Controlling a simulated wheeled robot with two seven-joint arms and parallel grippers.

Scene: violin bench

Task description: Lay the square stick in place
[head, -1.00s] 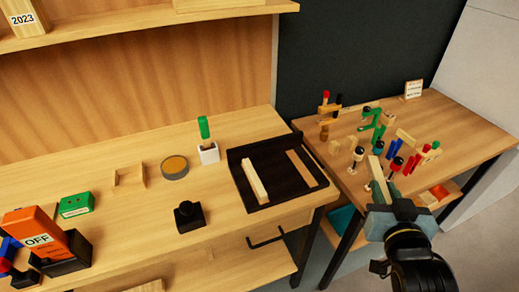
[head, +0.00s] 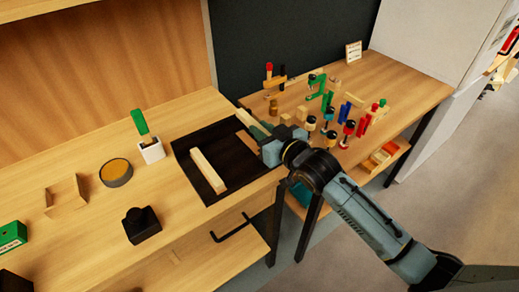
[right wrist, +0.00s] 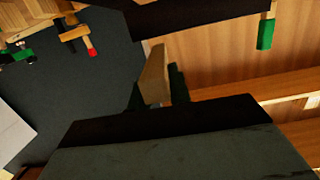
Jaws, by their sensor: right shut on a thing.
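My right gripper (head: 268,142) is shut on a tan wooden stick, the square stick (head: 252,122), at the right side of the dark tray (head: 212,198). The held stick points up and left, over the tray's back right part. In the right wrist view the stick (right wrist: 154,75) stands out between the dark fingers. Inside the tray, a paler stick (head: 208,170) lies on the left and a flat tan strip (head: 247,141) shows on the right, partly hidden by my gripper. Whether the held stick touches the tray cannot be told. My left gripper is out of view.
Left of the tray are a white holder (head: 151,151) with a green-handled tool, a round tin (head: 116,173) and a black block (head: 141,225). Clamps and small tools crowd the side table (head: 375,80) on the right. The bench front is mostly clear.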

